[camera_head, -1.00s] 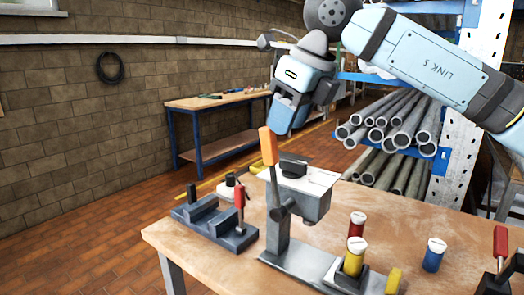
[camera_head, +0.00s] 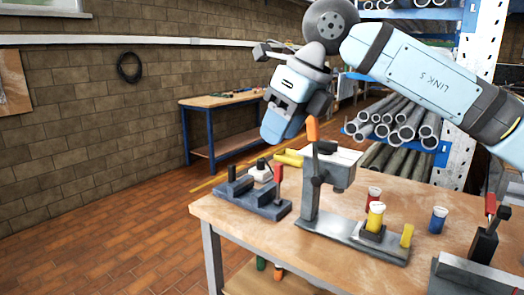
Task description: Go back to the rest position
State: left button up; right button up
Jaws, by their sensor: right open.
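My right gripper (camera_head: 279,133) hangs at the end of my right arm, which reaches in from the upper right. It points down and holds nothing that I can see; its fingertips are hard to make out. In the picture it is just left of the orange handle (camera_head: 312,129) of a grey press-like stand (camera_head: 340,172), apart from it. The stand is on the wooden table (camera_head: 225,213). My left gripper is out of view.
A dark fixture with a red handle (camera_head: 278,174) stands at the table's left. Another red-handled fixture (camera_head: 485,240) is at far right. A pipe rack (camera_head: 400,125) stands behind.

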jog(key=s+a+f+g+y, duration=0.8)
jog(key=f+y, duration=0.2)
jog(key=f, duration=0.1)
jog(key=w+d+f+n+t+h, duration=0.15)
jog(key=d+f+n+t, duration=0.55)
jog(key=f+n+t, duration=0.8)
jog(key=w+d+f+n+t+h, duration=0.15)
jog(key=d+f+n+t, duration=0.7)
jog(key=n, duration=1.25)
jog(key=s+d+f+m+g+h, duration=0.3)
jog(key=s+d+f+m+h, duration=0.1)
jog(key=s+f, duration=0.45)
jog(key=s+d+f+m+g+h, duration=0.35)
jog(key=s+f, duration=0.35)
jog(key=f, duration=0.3)
pick_arm(q)
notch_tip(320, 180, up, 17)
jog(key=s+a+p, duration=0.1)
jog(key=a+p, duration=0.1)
jog(key=p, duration=2.5)
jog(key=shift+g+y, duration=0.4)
pick_arm(e)
notch_tip(320, 180, up, 17)
jog(key=s+d, duration=0.1)
jog(key=d, duration=0.1)
jog(key=shift+s+h, duration=0.35)
